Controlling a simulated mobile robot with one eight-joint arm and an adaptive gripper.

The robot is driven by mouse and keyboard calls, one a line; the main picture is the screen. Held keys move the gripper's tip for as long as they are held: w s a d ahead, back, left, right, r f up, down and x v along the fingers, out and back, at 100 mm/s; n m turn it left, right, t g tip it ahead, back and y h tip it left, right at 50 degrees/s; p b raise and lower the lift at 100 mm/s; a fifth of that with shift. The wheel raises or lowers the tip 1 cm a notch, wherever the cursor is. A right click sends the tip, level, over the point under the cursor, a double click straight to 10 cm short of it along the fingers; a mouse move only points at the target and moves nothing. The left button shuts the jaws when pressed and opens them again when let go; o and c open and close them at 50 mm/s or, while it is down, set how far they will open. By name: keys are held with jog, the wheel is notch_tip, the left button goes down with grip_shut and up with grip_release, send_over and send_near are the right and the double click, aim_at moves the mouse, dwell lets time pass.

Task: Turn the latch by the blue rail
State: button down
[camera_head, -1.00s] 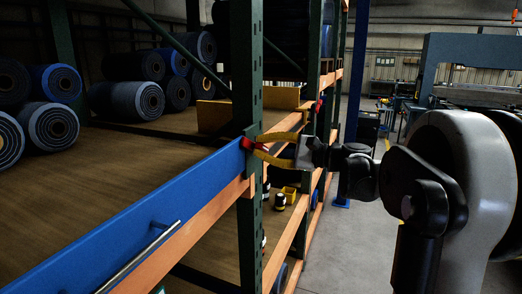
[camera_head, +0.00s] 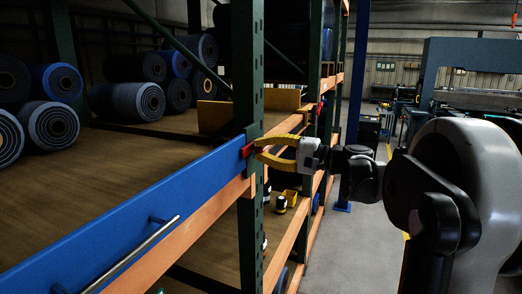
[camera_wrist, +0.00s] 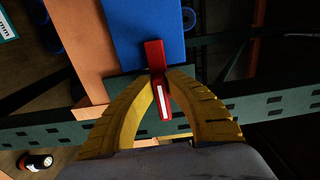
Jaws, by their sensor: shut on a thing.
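The red latch (camera_head: 247,149) sits at the end of the blue rail (camera_head: 130,213), against the dark green upright (camera_head: 248,210). In the wrist view the latch (camera_wrist: 155,56) is a red bar with a white stripe, and its upper end overlaps the end of the blue rail (camera_wrist: 148,22). My gripper (camera_head: 257,148) has yellow ribbed fingers and reaches the latch from the right. In the wrist view its fingertips (camera_wrist: 160,78) close on both sides of the latch. The latch's striped end lies between the fingers. My fingers partly hide the latch in the head view.
Orange beams (camera_head: 205,216) run under the rail and beyond the upright. A metal handle (camera_head: 140,255) sticks out from the rail. Rolled belts (camera_head: 50,125) lie on the wooden shelf behind. The aisle floor (camera_head: 345,235) to the right is clear.

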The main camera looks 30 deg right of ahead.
dwell(0.3)
jog(key=c, duration=1.4)
grip_release()
jog(key=shift+w, duration=0.1)
jog(key=v, duration=1.2)
